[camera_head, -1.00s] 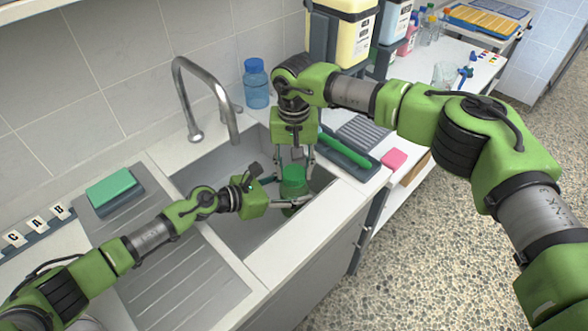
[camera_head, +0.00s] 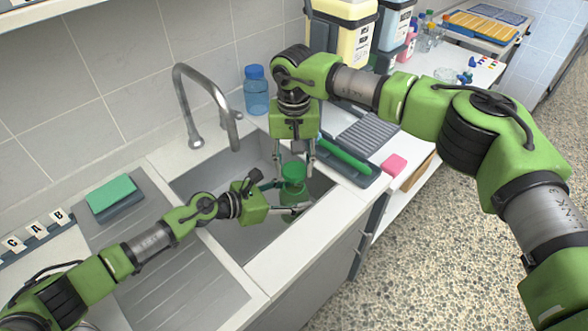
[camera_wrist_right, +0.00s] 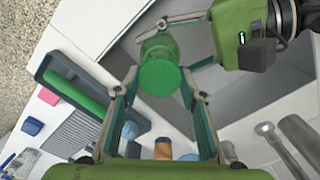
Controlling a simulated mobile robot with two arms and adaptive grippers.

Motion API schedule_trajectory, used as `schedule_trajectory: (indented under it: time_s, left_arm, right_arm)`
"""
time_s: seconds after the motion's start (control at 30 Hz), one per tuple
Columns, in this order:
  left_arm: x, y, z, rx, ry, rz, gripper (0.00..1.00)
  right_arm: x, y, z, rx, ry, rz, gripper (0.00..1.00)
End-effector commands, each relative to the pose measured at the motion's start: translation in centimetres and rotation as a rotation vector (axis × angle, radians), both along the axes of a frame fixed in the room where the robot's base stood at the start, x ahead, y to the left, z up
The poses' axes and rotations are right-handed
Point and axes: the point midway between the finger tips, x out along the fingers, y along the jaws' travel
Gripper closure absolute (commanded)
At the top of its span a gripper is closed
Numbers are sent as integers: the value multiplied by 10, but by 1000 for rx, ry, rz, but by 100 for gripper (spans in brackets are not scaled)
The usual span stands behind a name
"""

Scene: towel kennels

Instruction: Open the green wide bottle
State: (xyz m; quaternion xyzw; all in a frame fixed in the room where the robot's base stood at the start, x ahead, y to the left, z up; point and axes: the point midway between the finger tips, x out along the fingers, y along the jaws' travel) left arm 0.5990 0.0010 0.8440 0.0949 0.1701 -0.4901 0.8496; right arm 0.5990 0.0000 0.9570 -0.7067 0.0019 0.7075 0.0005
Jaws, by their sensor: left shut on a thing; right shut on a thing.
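The green wide bottle (camera_head: 291,191) is above the sink basin, near its right end, with its round green cap (camera_wrist_right: 160,78) on top. My left gripper (camera_head: 294,209) comes in from the left and is shut on the bottle body. In the right wrist view its fingers (camera_wrist_right: 190,42) also reach around the body. My right gripper (camera_head: 293,171) points down from above and is shut on the cap, which sits between its fingertips in the right wrist view (camera_wrist_right: 160,82). Whether the cap is loose cannot be seen.
The faucet (camera_head: 205,100) and a blue bottle (camera_head: 256,92) stand behind the sink (camera_head: 240,225). A green sponge (camera_head: 111,194) lies at the left. A tray with a green bar (camera_head: 345,154) and a pink sponge (camera_head: 394,165) are at the right.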

Motion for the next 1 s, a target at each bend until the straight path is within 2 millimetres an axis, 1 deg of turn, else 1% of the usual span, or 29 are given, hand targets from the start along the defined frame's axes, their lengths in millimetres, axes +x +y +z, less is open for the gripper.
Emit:
schedule_trajectory:
  time_s: [0.03,0.13,0.2,0.37,0.4,0.43,0.47,0.83,0.97,1.0]
  left_arm:
    - [-1,0,-2,2,4,-1,100]
    - [-1,0,-3,2,4,-1,100]
    - [-1,0,-3,2,4,-1,100]
    - [-1,0,-2,2,4,-1,100]
    - [-1,0,-2,2,4,-1,40]
    - [-1,0,-2,2,4,-1,32]
    - [-1,0,-2,2,4,-1,28]
    - [-1,2,0,1,1,0,28]
    - [-6,13,4,2,0,1,28]
    - [-9,18,6,3,0,1,28]
  right_arm:
    - [1,0,8,1,-3,0,88]
    - [0,0,19,1,-1,-1,88]
    - [0,0,22,1,0,-1,88]
    - [0,0,22,1,1,0,88]
    - [0,0,22,1,1,0,88]
    - [0,0,22,1,1,0,88]
    - [0,0,22,1,1,0,88]
    - [0,0,22,1,0,0,88]
    - [0,0,22,1,0,0,88]
    - [0,0,22,1,0,0,88]
